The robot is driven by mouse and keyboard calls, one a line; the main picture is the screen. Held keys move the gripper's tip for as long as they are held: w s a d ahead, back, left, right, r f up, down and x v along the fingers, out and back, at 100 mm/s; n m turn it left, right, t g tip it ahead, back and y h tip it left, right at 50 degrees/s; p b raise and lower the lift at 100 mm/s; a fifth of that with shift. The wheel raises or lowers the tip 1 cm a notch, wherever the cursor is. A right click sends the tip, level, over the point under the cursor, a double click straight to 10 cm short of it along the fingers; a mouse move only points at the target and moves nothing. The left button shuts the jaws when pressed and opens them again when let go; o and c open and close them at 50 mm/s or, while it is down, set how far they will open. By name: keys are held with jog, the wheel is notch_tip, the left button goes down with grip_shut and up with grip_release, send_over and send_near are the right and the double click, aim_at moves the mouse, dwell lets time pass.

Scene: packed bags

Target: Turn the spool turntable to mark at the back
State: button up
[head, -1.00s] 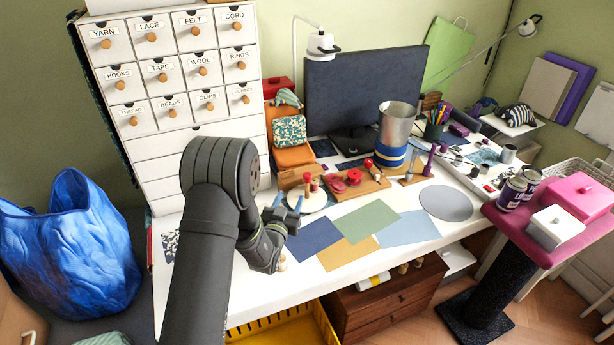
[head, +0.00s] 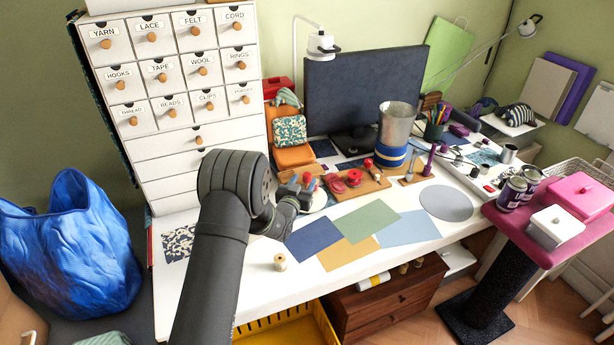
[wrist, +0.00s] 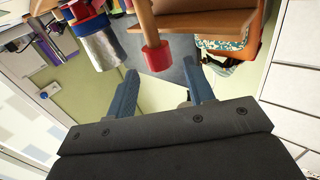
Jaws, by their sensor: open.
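The spool turntable is a pale round disc (head: 319,203) on the white desk, left of the coloured sheets. My gripper covers much of it in the head view. A red-topped peg (head: 308,178) stands at it. My gripper (head: 299,187) is at the turntable with its blue fingers apart and nothing held. In the wrist view, which looks upside down, a wooden post with a red cap (wrist: 155,57) shows near the gap between the fingers (wrist: 165,82). I cannot tell whether a finger touches it. I cannot make out the mark at the back.
A wooden board (head: 375,185) with red pieces lies right of the turntable. An orange stand (head: 293,158) and the drawer cabinet (head: 170,80) are behind and left. A small wooden spool (head: 280,262) stands near the front edge. Flat sheets (head: 372,222) cover the desk's middle.

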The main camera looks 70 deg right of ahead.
aim_at(305, 178)
jog(key=shift+w+d, duration=0.15)
jog(key=shift+d, duration=1.85)
grip_shut()
